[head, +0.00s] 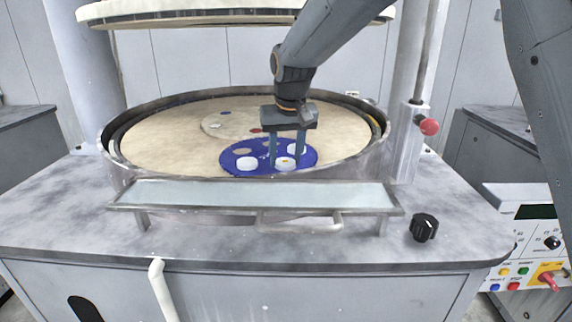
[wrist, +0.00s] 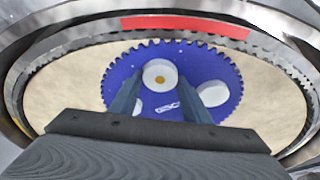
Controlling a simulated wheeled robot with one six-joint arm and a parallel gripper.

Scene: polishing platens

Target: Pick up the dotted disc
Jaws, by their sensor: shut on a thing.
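The dotted disc (head: 286,163) is a small white round piece with an orange-yellow dot at its middle. It also shows in the wrist view (wrist: 159,74), between the fingertips. My gripper (head: 285,157) points down at the blue toothed carrier (head: 231,157), with one finger on either side of the disc. In the wrist view my gripper (wrist: 158,90) is shut on it. The disc appears at or very near the carrier's surface; I cannot tell whether it is clear of it. The fingers partly cover its edges.
Other plain white discs (head: 247,163) lie on the blue carrier, one to the right in the wrist view (wrist: 212,93). A pale carrier (head: 216,128) lies farther back on the beige platen (head: 155,138). A metal rim (head: 113,158) surrounds the platen; an upper plate (head: 190,17) hangs above.

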